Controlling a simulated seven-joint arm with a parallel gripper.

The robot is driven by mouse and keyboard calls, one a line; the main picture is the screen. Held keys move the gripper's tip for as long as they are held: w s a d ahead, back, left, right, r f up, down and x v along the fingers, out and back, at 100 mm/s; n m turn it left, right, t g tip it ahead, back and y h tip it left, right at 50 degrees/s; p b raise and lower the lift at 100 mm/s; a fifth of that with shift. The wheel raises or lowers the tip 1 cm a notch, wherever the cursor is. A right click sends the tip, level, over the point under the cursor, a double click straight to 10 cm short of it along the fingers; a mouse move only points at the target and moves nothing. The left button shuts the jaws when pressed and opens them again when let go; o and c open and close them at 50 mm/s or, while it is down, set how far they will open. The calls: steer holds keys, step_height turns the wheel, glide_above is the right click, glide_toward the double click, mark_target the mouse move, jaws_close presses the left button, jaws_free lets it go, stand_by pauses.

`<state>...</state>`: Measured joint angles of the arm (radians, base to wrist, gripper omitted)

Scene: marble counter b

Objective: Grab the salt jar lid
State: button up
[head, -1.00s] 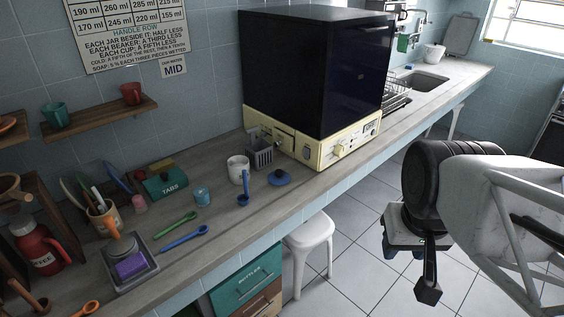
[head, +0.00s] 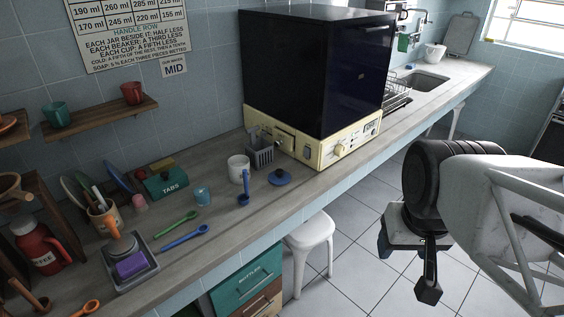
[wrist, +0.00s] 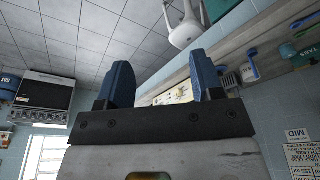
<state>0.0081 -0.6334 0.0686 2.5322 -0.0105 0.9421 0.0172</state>
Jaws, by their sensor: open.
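A blue round lid (head: 280,177) with a small knob lies on the counter in the head view, in front of the cream-coloured machine. My gripper (head: 406,263) is open and empty, out over the floor, well to the right of the lid and apart from the counter. In the wrist view its two blue fingers (wrist: 162,78) stand apart with nothing between them. I cannot clearly pick out the lid in that view.
The black-topped cream machine (head: 318,80) stands behind the lid. A white stool (head: 311,236) stands below the counter edge.

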steer(key=w+a+f+m+t+y, duration=0.1)
steer(key=w+a+f+m+y, duration=0.25)
steer(key=w, duration=0.65)
steer(key=w+a+m+y, duration=0.3)
steer(key=w+a+m, duration=0.3)
steer(key=w, duration=0.4)
steer(key=w+a+f+m+t+y, duration=0.1)
steer(key=w+a+f+m+y, duration=0.15)
steer(key=w+a, duration=0.6)
steer(key=w+f+m+t+y, duration=0.1)
steer(key=w+f+m, duration=0.3)
steer(key=w, duration=0.3)
steer(key=w+f+m+t, duration=0.2)
steer(key=w+f+m, duration=0.2)
steer(key=w, duration=0.3)
steer(key=m+t+h, duration=0.1)
steer(key=m+t, duration=0.2)
steer(key=m, duration=0.5)
glide_toward(279, 171)
steer(key=shift+x, duration=1.25)
steer(key=shift+w+r, duration=0.1)
steer(key=shift+w, duration=0.05)
steer(key=shift+x, duration=1.25)
steer(key=shift+w, duration=0.1)
